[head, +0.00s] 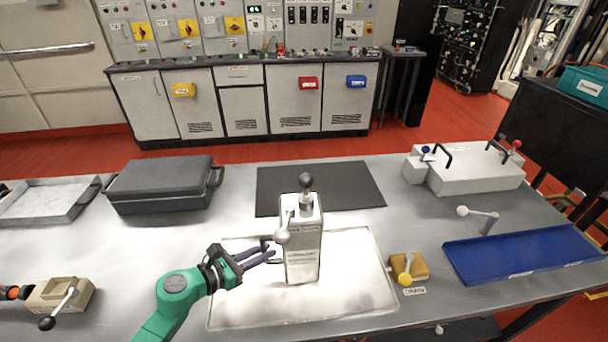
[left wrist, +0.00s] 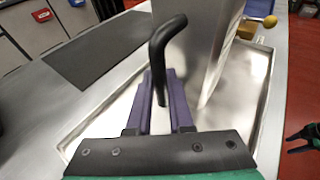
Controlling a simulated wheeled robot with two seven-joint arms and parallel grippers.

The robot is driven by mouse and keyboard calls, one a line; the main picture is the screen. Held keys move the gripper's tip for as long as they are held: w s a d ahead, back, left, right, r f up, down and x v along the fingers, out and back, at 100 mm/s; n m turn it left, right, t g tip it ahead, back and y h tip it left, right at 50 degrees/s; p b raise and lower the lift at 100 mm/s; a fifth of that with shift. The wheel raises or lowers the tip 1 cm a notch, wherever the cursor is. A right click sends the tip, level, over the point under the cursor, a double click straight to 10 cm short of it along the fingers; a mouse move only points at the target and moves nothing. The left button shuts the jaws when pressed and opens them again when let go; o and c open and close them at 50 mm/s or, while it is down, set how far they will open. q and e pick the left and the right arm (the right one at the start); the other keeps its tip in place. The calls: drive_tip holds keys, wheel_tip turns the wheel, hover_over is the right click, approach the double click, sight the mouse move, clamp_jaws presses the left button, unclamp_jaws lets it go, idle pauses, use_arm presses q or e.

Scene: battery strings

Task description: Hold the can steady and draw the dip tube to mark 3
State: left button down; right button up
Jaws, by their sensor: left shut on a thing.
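The can (head: 303,262) is a tall pale box-shaped vessel, upright in a shallow tray (head: 350,300) on the bench. A dark ball knob (head: 306,180) on a short stem, apparently the dip tube's top, stands above it. A pale ball-ended lever (head: 283,236) is on its left side. My left gripper (head: 270,255) is at the can's left side, its purple fingers shut on the black bent handle (left wrist: 164,55). No marks on the tube are readable. A green and black part at the left wrist view's right edge appears to be my right gripper (left wrist: 303,137); its jaws are unclear.
A black mat (head: 345,185) lies behind the can. A yellow block with a lever (head: 408,267) and a blue tray (head: 520,252) are to the right. A dark case (head: 160,185) and a beige lever block (head: 62,294) are to the left.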

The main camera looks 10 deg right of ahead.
drive_tip(key=shift+a+f+b, duration=0.15)
drive_tip(key=shift+f+b, duration=0.25)
idle(0.5)
idle(0.7)
